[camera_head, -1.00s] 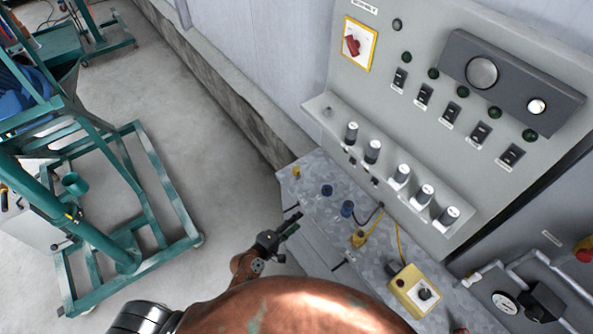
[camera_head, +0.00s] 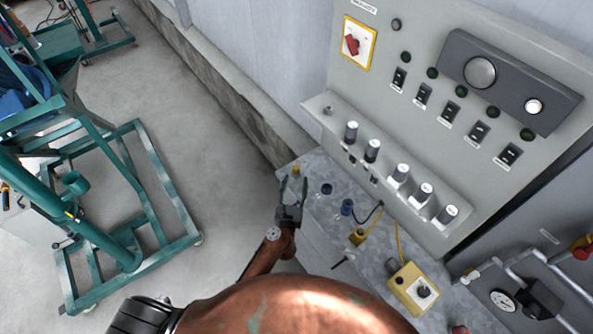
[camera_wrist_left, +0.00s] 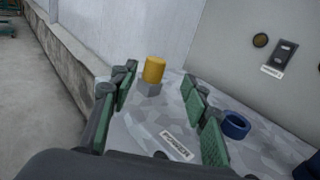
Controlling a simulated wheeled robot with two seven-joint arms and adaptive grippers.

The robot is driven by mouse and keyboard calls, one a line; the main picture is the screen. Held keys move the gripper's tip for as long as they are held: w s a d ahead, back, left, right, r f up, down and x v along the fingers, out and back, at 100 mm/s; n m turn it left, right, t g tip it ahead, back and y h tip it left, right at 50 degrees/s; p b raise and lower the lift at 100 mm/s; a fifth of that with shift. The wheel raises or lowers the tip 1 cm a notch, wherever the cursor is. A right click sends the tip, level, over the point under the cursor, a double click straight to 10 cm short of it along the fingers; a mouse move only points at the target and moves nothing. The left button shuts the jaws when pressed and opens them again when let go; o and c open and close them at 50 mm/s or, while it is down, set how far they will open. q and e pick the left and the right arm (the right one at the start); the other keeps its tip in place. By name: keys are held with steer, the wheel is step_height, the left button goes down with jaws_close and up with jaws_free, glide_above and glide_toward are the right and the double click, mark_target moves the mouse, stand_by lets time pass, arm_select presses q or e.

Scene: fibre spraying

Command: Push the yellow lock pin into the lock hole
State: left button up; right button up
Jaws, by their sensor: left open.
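The yellow lock pin (camera_head: 296,170) stands upright at the far left corner of the grey metal ledge below the control panel. In the left wrist view the pin (camera_wrist_left: 154,69) is a yellow cylinder on a small grey base, seen between and beyond the fingers. The lock hole cannot be made out. My left gripper (camera_head: 292,184) is open and empty, just short of the pin; its green-padded fingers also show in the left wrist view (camera_wrist_left: 160,95). My right gripper is not in view.
Blue round fittings (camera_head: 347,208) sit on the ledge (camera_head: 318,228) to the right of the gripper. A yellow control box (camera_head: 413,290) and a panel with knobs and switches (camera_head: 385,110) are further right. A green metal frame (camera_head: 165,185) stands on the floor at left.

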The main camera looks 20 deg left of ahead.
mark_target(295, 171)
arm_select(q)
steer(key=w, duration=0.2)
steer(key=w+a, duration=0.1)
steer(key=w, duration=0.4)
steer(key=shift+a, duration=0.3)
steer(key=shift+s, duration=0.1)
jaws_close()
